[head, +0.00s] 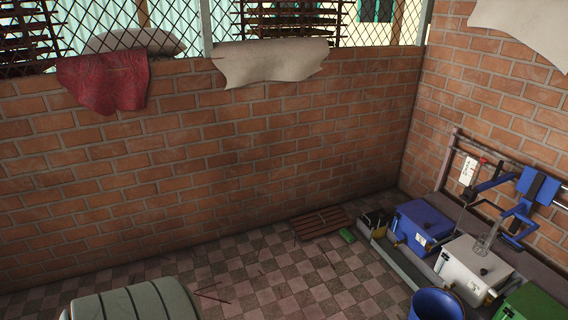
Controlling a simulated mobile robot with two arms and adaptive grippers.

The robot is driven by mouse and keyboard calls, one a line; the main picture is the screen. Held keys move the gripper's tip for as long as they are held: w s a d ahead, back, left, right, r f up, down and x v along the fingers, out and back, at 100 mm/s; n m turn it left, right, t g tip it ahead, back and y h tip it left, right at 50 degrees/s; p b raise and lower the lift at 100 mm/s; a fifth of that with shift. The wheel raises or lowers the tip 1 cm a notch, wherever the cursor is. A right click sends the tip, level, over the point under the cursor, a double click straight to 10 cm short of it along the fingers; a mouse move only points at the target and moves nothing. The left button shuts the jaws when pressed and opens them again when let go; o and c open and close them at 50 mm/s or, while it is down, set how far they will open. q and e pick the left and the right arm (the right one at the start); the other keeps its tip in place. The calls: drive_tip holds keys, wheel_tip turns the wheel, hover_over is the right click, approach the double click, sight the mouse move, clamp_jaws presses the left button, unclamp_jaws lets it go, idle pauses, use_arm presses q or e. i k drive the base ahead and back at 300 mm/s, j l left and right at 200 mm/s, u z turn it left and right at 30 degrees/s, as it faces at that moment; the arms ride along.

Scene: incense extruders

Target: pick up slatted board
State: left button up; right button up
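The slatted board (322,223) lies flat on the checkered floor close to the foot of the brick wall, right of the middle in the head view. It is reddish brown with narrow parallel slats, and a thin light strip or stick seems to lie across it. A small green object (348,235) sits on the floor by its right front corner. Neither of my grippers is in view.
A row of blue, white and green machines (424,224) stands along the right wall, with a blue bucket (437,303) in front. A grey-green rounded container (133,301) is at the lower left. Thin sticks (212,293) lie on the floor. The floor before the board is mostly clear.

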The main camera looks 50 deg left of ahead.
sight(301, 224)
drive_tip(key=u, duration=1.45)
drive_tip(key=i+j, duration=0.1)
drive_tip(key=i, duration=0.55)
drive_tip(key=i+j+z, duration=0.15)
drive_tip(key=i, duration=0.45)
drive_tip(key=i+j, duration=0.15)
drive_tip(key=i, duration=0.5)
drive_tip(key=l+z, duration=0.05)
